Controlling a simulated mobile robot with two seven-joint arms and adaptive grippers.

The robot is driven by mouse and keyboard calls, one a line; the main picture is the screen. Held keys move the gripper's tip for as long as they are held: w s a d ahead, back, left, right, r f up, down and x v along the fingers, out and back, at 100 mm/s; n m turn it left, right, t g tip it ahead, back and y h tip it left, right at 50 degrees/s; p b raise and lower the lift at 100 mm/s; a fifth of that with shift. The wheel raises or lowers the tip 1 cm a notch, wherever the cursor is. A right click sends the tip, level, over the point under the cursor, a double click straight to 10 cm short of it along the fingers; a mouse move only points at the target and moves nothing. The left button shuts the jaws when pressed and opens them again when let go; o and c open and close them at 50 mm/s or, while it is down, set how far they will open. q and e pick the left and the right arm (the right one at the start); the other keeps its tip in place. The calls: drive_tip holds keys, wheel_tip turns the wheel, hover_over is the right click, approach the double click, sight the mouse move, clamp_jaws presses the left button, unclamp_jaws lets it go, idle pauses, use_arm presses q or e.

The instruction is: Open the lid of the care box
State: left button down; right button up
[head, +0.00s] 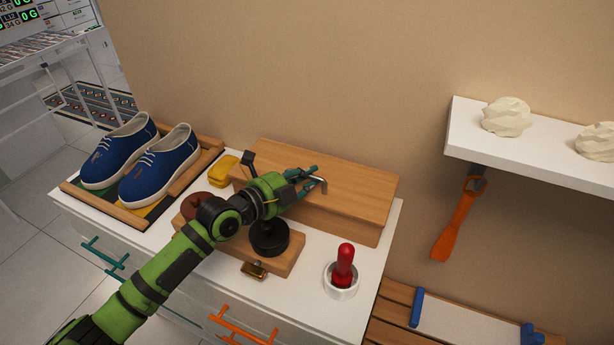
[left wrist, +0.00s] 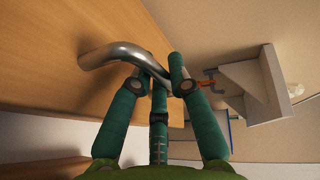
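The care box (head: 330,200) is a long wooden box against the wall on the white cabinet top. Its lid (head: 345,172) looks closed and carries a bent metal handle (head: 320,183). My left gripper (head: 305,182), with teal fingers, is at this handle. In the left wrist view the curved handle (left wrist: 110,54) runs from the wood in behind the fingertips of my left gripper (left wrist: 158,68). The fingers overlap the handle in this view, so whether they are closed on it is unclear. My right gripper is not in view.
Blue shoes (head: 158,162) stand on a tray at the left. A yellow item (head: 222,170) and a wooden block with a black knob (head: 270,238) lie near my arm. A red-handled tool in a white cup (head: 342,280) stands front right. A white shelf (head: 545,158) juts out at right.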

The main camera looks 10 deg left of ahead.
sight(316, 174)
use_arm(q)
drive_tip(key=shift+r+p, duration=0.45)
drive_tip(key=shift+p, duration=0.15)
drive_tip(key=r+g+p, duration=0.1)
drive_tip(key=w+r+y+p, duration=0.1)
drive_tip(key=p, duration=0.1)
drive_tip(key=w+r+n+g+p, duration=0.1)
drive_tip(key=r+p, duration=0.1)
drive_tip(key=shift+d+g+y, duration=0.3)
drive_tip(key=shift+w+d+r+g+p, duration=0.1)
drive_tip(key=shift+w+r+g+p, duration=0.15)
drive_tip(key=shift+g+p, duration=0.1)
drive_tip(key=shift+w+d+r+n+g+y, duration=0.15)
drive_tip(key=shift+w+r+n+g+y, duration=0.2)
drive_tip(key=shift+w+g, duration=0.2)
drive_tip(key=shift+w+d, duration=0.1)
drive_tip(key=shift+w+d+r, duration=0.15)
drive_tip(key=shift+w+r, duration=0.25)
drive_tip(key=shift+w, duration=0.1)
